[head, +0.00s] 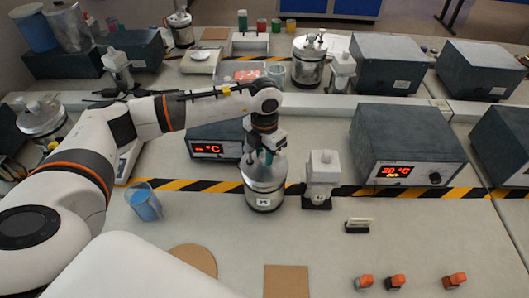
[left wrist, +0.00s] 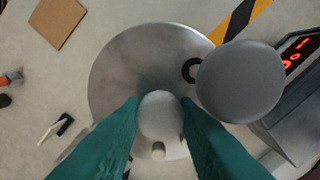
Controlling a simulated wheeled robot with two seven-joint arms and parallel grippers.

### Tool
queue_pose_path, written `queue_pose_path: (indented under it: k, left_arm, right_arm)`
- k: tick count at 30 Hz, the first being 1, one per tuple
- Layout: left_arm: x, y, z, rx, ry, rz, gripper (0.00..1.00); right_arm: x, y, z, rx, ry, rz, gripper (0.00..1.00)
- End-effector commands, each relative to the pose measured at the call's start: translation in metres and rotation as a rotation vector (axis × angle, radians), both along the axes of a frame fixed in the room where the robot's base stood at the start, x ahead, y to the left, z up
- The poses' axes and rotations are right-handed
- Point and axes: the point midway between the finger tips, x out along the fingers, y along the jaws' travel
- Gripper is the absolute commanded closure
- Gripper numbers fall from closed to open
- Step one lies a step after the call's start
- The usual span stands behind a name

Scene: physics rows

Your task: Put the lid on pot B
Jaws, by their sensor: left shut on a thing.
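My left gripper (head: 266,155) is over a metal pot (head: 264,195) with a small label that is hard to read. Its teal fingers are shut on a round pale knob (left wrist: 160,114) of a silver lid (left wrist: 125,75). In the head view the lid (head: 263,170) is level at the pot's top. I cannot tell whether it rests on the rim or is just above it. In the left wrist view the disc hides the pot's body. My right gripper is not in view.
A white device (head: 321,175) stands close right of the pot. A heater box (head: 405,145) with a red display is further right. A blue beaker (head: 145,203) stands left. Cork boards (head: 287,282) and orange-topped pieces (head: 396,281) lie in front. A round grey top (left wrist: 240,82) shows near the lid.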

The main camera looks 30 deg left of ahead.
Motion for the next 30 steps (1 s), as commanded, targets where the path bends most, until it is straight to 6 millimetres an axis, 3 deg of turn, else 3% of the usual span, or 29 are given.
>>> queue_pose_path:
  k: [30]
  left_arm:
    - [0.0002,-0.0001,-0.0017,0.0,-0.001,0.0,1.0]
  right_arm:
    - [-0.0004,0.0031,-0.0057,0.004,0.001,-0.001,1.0]
